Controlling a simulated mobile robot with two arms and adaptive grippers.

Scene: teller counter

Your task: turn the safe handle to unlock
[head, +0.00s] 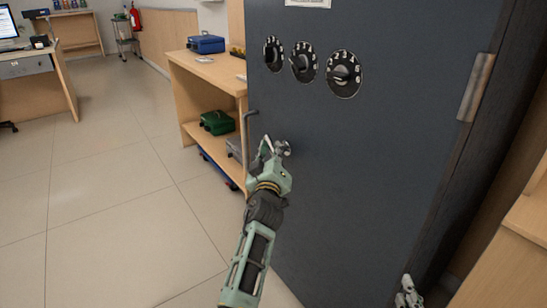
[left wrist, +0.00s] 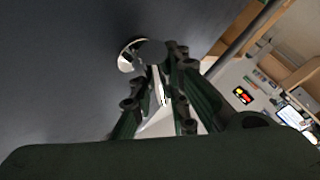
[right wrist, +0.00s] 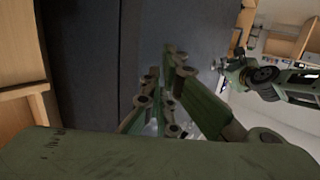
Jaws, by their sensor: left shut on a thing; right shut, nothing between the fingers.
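The dark grey safe door (head: 350,190) fills the right half of the head view. The safe handle's round metal hub (head: 284,148) sits on the door below the dials; the hub also shows in the left wrist view (left wrist: 128,55). My left gripper (head: 270,147) is at the hub, shut on the safe handle. Its fingers hide most of the gripped part. My right gripper (head: 408,292) is low at the right, in front of the door's lower edge. It is shut and empty, apart from the handle; the right wrist view shows its fingers close to the dark surface.
Three numbered dials (head: 303,62) sit above the handle. A vertical grey bar (head: 246,140) stands along the door's left edge, close to my left gripper. A wooden shelf (head: 205,72) with cases stands behind it. A wooden cabinet (head: 528,225) is at the right. The floor at left is clear.

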